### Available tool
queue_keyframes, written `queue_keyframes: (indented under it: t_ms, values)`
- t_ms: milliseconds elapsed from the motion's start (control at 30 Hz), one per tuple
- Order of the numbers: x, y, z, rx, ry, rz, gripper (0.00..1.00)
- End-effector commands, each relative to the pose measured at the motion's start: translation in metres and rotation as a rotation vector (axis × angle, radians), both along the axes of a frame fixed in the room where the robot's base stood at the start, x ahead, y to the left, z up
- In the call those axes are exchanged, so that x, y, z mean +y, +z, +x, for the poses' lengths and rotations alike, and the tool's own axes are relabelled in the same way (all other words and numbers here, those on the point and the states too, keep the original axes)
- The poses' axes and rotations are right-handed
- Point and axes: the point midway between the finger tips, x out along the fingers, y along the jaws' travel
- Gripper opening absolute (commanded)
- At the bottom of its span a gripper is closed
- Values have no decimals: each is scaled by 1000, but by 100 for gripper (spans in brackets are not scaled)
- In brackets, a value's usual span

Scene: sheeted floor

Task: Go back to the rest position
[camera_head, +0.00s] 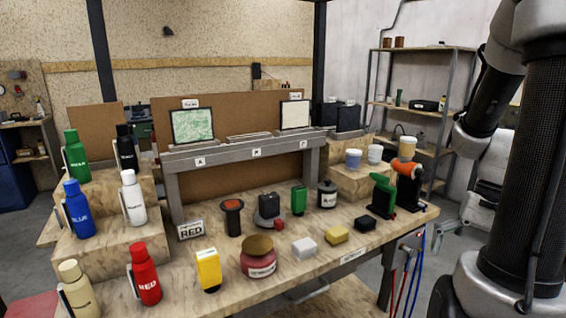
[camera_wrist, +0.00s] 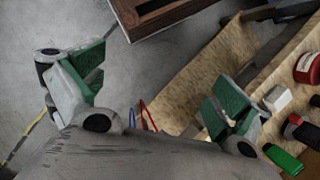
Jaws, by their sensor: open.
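My gripper (camera_wrist: 160,80) spreads its two green-padded fingers wide in the wrist view, with nothing between them. Bare floor and part of the wooden workbench (camera_wrist: 205,70) lie beneath it. In the head view my gripper (camera_head: 452,243) hangs low beside the right end of the workbench (camera_head: 335,243), partly hidden behind my arm. It is apart from the items on the bench top.
The bench carries a red jar (camera_head: 258,258), a yellow item (camera_head: 209,270), a white block (camera_head: 304,247), a green tool (camera_head: 382,195) and several bottles on steps. Red and blue cables (camera_head: 408,262) hang at its right end. A shelf (camera_head: 430,100) stands behind.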

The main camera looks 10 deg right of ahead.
Motion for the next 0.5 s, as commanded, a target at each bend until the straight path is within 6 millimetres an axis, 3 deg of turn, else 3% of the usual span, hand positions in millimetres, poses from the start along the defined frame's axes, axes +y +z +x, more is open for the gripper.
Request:
queue_keyframes:
  t_ms: [33,200,500]
  values:
    - [6,17,2,-45,68,-64,100]
    - [26,64,5,-204,290,-236,100]
    - [80,129,7,-532,561,-364,100]
